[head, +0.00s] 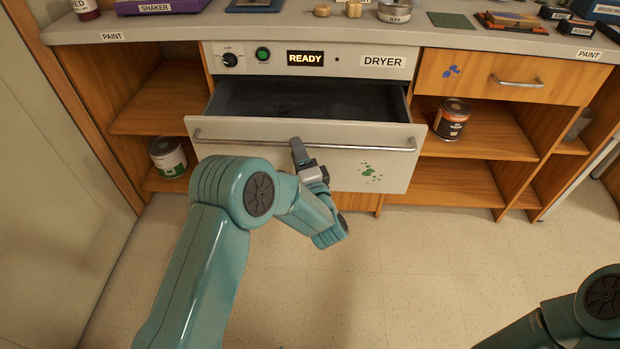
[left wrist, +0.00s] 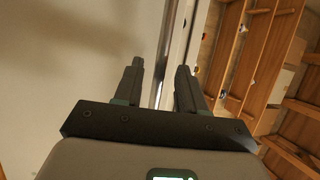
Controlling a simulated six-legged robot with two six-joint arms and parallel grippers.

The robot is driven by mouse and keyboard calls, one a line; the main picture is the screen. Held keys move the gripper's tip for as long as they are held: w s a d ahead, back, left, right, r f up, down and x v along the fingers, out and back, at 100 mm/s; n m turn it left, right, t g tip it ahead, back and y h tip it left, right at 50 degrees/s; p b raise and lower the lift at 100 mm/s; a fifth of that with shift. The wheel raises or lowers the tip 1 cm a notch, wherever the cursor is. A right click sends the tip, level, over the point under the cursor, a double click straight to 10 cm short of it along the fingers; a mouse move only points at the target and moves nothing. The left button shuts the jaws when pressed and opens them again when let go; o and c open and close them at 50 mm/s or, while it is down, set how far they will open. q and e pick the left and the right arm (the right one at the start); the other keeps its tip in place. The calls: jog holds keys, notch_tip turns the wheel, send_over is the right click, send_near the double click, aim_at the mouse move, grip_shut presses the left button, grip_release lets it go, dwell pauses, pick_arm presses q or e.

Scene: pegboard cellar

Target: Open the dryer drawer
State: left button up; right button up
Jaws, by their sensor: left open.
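The dryer drawer (head: 400,170) stands pulled out under the counter, and its dark inside shows behind the pale front. A long metal bar handle (head: 365,148) runs across the front. My left gripper (head: 299,150) is at the middle of this handle, in front of the drawer. In the left wrist view, my left gripper (left wrist: 160,66) has its fingers apart, and the handle bar (left wrist: 167,40) runs between them. Whether a finger touches the bar I cannot tell. Part of my right arm shows at the lower right of the head view; its gripper is out of view.
The dryer panel (head: 310,60) above reads READY. Open wooden shelves hold a paint can (head: 168,157) on the left and a dark can (head: 452,119) on the right. A closed wooden drawer (head: 511,80) is to the right. The tiled floor (head: 420,270) in front is clear.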

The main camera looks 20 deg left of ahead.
pick_arm(q)
jog(key=p+v, duration=0.1)
jog(key=v, duration=1.2)
jog(key=shift+s+p, duration=0.15)
jog(key=shift+p, duration=0.15)
jog(key=shift+d+f, duration=0.1)
jog(key=shift+d, duration=0.1)
